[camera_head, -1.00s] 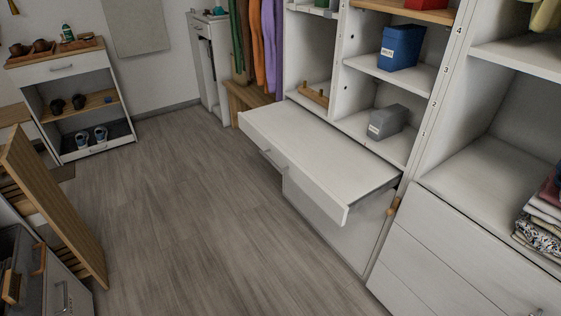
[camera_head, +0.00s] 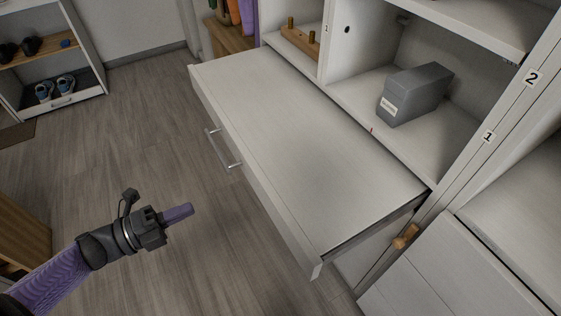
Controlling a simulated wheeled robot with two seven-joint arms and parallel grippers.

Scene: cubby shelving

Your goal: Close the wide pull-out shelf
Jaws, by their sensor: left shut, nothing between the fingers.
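The wide pull-out shelf (camera_head: 300,140) is a white flat board with a front panel, sticking out from the cubby unit into the room. Its metal bar handle (camera_head: 222,149) is on the front face. My left gripper (camera_head: 188,211) is in front of the shelf at lower left, over the floor. Its purple fingers are shut with nothing between them. They point toward the shelf front and look apart from it, below the handle in the picture. My right gripper is not in view.
A grey box (camera_head: 414,93) sits in the cubby behind the shelf. A wooden peg piece (camera_head: 300,38) is in the cubby to its left. A wooden knob (camera_head: 406,237) is near the shelf's right end. A shoe rack (camera_head: 58,55) stands at far left. The floor (camera_head: 130,150) ahead is clear.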

